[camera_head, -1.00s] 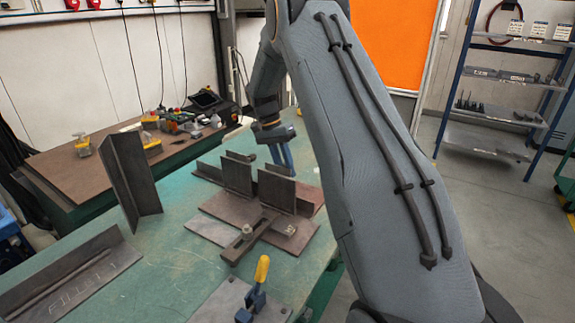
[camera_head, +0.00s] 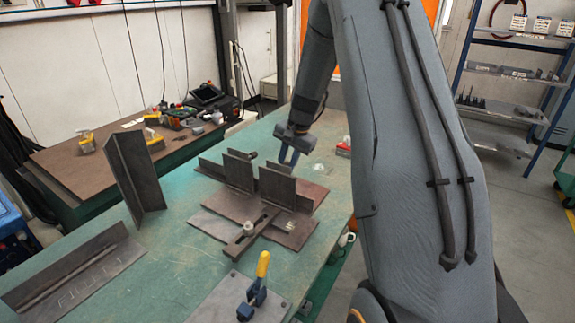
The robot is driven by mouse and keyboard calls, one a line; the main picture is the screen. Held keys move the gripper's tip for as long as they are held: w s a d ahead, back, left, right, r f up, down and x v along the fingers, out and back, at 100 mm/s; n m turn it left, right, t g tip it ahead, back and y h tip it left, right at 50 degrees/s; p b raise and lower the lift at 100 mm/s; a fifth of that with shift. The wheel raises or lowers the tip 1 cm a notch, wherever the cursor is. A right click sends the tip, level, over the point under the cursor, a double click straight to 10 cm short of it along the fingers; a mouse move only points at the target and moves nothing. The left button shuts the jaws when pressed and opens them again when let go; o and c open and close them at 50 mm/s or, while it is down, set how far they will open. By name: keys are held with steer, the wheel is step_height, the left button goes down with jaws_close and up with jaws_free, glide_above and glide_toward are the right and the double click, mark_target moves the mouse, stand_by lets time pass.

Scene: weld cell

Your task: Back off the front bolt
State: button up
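The front bolt (camera_head: 248,229) is a small pale bolt standing upright on a dark slotted clamp bar (camera_head: 239,244). The bar lies at the near side of the fixture, its far end on a brown base plate (camera_head: 230,206). Two dark upright plates (camera_head: 277,188) stand on the base plate behind the bolt. Anything behind the upright plates is partly hidden.
A toggle clamp (camera_head: 258,285) with a yellow handle stands at the near edge. A tall angle piece (camera_head: 138,177) stands to the left, with a marked steel angle (camera_head: 75,280) nearer. My arm covers the right side. Green bench top (camera_head: 175,240) is clear left of the fixture.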

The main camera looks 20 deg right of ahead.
mark_target(288, 164)
steer(key=shift+f+t+y+b, duration=0.1)
steer(key=shift+t+y+b, duration=0.65)
steer(key=shift+b, duration=1.95)
steer(key=shift+t+y+b, duration=0.65)
steer(key=shift+t+b, duration=0.9)
steer(key=shift+b, duration=4.25)
steer(key=o, duration=0.7)
steer(key=shift+r, duration=0.2)
steer(key=p+v, duration=0.2)
steer(key=v, duration=0.3)
steer(key=shift+f+p, duration=0.1)
steer(key=shift+p, duration=0.2)
steer(key=shift+c, duration=0.4)
